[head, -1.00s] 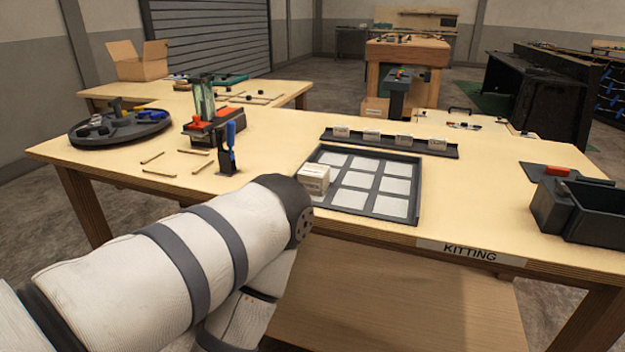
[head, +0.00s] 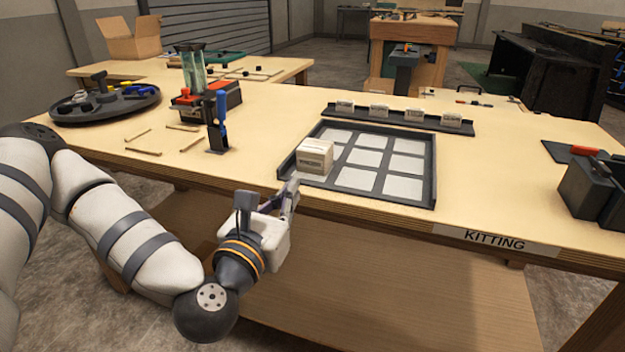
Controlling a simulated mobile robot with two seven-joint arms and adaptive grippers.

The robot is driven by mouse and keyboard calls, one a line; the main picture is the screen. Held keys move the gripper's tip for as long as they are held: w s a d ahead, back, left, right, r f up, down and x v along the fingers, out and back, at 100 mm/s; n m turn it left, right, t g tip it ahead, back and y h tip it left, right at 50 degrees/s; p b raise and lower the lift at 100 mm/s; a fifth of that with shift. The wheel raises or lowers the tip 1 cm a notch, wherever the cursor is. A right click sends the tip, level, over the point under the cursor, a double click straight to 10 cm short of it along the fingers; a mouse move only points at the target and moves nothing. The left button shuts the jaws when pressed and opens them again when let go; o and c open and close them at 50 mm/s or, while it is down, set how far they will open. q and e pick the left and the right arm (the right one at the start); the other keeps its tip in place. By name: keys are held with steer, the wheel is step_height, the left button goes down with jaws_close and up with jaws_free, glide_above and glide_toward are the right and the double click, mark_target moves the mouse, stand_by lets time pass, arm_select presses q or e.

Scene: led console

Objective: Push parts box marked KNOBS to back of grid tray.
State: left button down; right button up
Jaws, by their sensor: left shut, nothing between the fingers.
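The parts box (head: 315,157), a small cream carton with a printed label too small to read, sits at the front left of the grid tray (head: 432,174). The tray is dark with several pale square cells in a grid. Cells behind and to the right of the box are empty. My left gripper (head: 292,186) is shut and empty, at the tray's front left corner just in front of the box. I cannot tell whether its tips touch the box. My right gripper is not in view.
Behind the tray stands a dark rack (head: 392,119) with several small labelled cards. A black bin (head: 592,192) stands at the right. A blue-handled tool (head: 217,125) stands upright left of the tray, near loose sticks. A round dark parts tray (head: 104,103) sits further left.

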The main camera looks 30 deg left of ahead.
mark_target(312, 162)
arm_select(q)
steer(key=x, duration=0.7)
steer(key=shift+w, duration=0.4)
steer(key=shift+w+a, duration=0.15)
steer(key=shift+w, duration=0.25)
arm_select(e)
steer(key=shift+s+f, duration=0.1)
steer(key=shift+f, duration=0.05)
arm_select(q)
steer(key=x, duration=0.3)
steer(key=shift+f+b, duration=0.3)
steer(key=shift+b, duration=0.05)
steer(key=shift+w+r, duration=0.2)
steer(key=shift+w, duration=0.1)
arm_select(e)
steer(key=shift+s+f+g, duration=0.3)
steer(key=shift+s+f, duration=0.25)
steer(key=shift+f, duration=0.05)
